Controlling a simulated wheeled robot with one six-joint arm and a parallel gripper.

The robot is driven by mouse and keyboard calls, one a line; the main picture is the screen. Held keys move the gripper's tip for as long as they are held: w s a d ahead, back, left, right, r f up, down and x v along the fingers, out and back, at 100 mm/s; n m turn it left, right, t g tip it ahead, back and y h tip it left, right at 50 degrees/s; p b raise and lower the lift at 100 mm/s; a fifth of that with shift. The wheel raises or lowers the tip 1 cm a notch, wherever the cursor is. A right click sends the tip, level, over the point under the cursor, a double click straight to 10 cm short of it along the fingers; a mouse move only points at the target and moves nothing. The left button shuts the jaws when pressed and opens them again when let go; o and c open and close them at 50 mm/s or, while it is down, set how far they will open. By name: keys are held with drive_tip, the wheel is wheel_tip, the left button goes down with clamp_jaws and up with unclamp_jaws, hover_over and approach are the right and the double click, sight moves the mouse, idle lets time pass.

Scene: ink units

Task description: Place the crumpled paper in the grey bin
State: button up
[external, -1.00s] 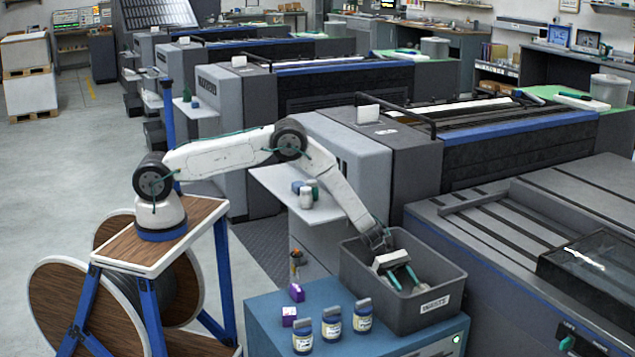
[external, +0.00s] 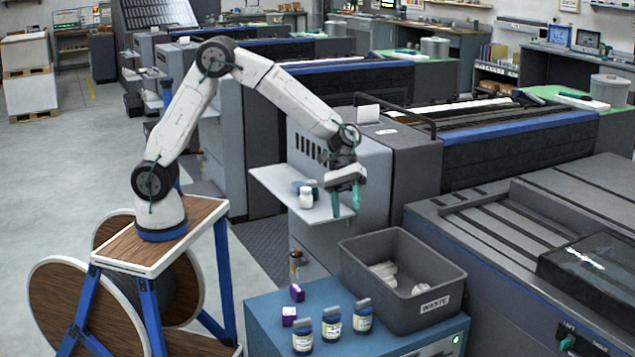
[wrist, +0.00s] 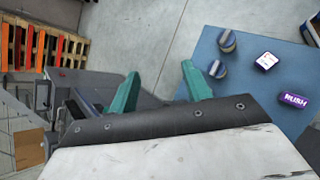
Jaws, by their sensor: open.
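The grey bin (external: 433,302), labelled WASTE, stands on the blue cabinet in the external view. Pale crumpled paper (external: 385,271) lies inside it on the bin floor, apart from my gripper. My gripper (external: 345,203) is raised above and left of the bin, near the white side shelf. Its green fingers are apart and empty. They also show apart in the wrist view (wrist: 160,90), with nothing between them. The bin is not clearly seen in the wrist view.
A grey machine (external: 500,245) stands right of the bin.

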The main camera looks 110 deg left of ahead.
drive_tip(key=s+d+r+m+g+y, duration=0.15)
drive_tip(key=s+r+m, duration=0.3)
drive_tip(key=s, duration=0.65)
drive_tip(key=s+d+r+m+g+y, duration=0.1)
drive_tip(key=s+d+r+m+y, duration=0.15)
drive_tip(key=s+r, duration=0.55)
drive_tip(key=s+a+f+m+y, duration=0.2)
drive_tip(key=s+m, duration=0.1)
drive_tip(key=s, duration=0.9)
drive_tip(key=s+a+f+m+y, duration=0.2)
drive_tip(key=s+a+m+y, duration=0.1)
drive_tip(key=s, duration=0.9)
drive_tip(key=shift+m+t+y, duration=0.3)
drive_tip(key=shift+m+t, duration=0.05)
drive_tip(key=shift+m, duration=0.25)
drive_tip(key=shift+w, duration=0.1)
